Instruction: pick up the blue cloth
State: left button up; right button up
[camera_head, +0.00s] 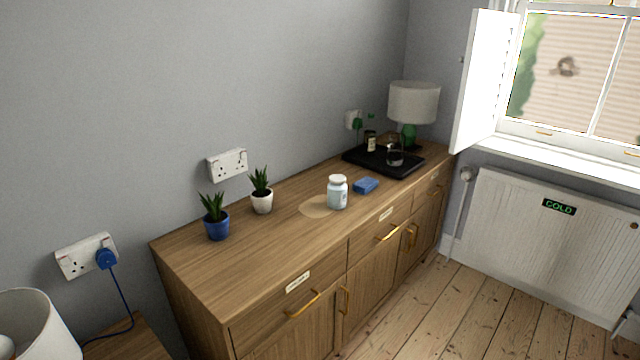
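Nothing lies on top of the cloth. Neither of my grippers shows in the head view.
A black tray (408,169) with a bottle and a glass stands right of the cloth, before a lamp (413,103). Plants in blue (217,228) and white (262,202) pots stand left. A round pale mat (314,207) lies by the jar. Floor (440,310) before the sideboard is clear.

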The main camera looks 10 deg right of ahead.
aim_at(363, 186)
jog(key=i+l+u, duration=0.15)
jog(key=l+u, duration=0.15)
jog(key=i+l+u, duration=0.15)
jog(key=l+u, duration=0.15)
jog(key=l, duration=0.15)
jog(key=i+l+u, duration=0.1)
jog(key=l+u, duration=0.2)
jog(key=l, duration=0.1)
